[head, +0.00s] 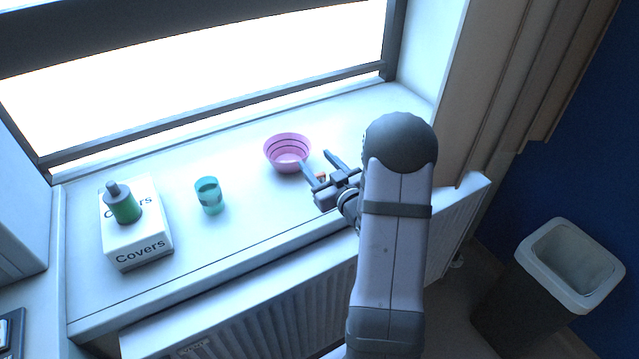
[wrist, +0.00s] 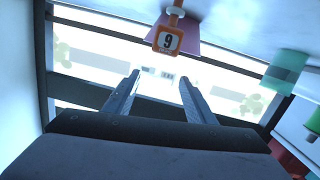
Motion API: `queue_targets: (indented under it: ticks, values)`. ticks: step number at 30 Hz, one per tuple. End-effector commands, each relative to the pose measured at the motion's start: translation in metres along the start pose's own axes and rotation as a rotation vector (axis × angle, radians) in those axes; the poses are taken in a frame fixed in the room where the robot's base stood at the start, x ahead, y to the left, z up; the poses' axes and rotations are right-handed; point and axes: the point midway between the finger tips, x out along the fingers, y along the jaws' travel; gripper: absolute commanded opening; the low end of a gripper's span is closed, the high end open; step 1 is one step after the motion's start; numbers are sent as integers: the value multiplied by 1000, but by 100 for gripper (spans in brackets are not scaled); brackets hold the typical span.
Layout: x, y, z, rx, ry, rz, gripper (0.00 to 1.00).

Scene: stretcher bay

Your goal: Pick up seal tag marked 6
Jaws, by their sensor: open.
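My gripper is open and empty, also in the wrist view (wrist: 160,78). Contact with the tag cannot be told.
A pink bowl (head: 288,152) stands on the sill (head: 250,217) just behind my gripper. A teal cup (head: 208,195) and a white Covers box (head: 140,247) with a green bottle (head: 123,208) on it are to the left. The window is behind; a bin (head: 540,285) stands right.

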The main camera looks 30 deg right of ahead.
Motion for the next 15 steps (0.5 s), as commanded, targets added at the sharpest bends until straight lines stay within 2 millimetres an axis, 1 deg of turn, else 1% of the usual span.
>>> queue_targets:
  ticks: [1,7,8,9,12,15]
  values:
    - [-5,5,3,27,49,5,50]
    - [-25,18,-9,102,222,12,50]
    - [-24,12,10,109,196,9,50]
    - [-23,7,25,112,169,8,50]
    - [-22,1,45,118,133,7,50]
    - [-23,-2,54,121,113,7,50]
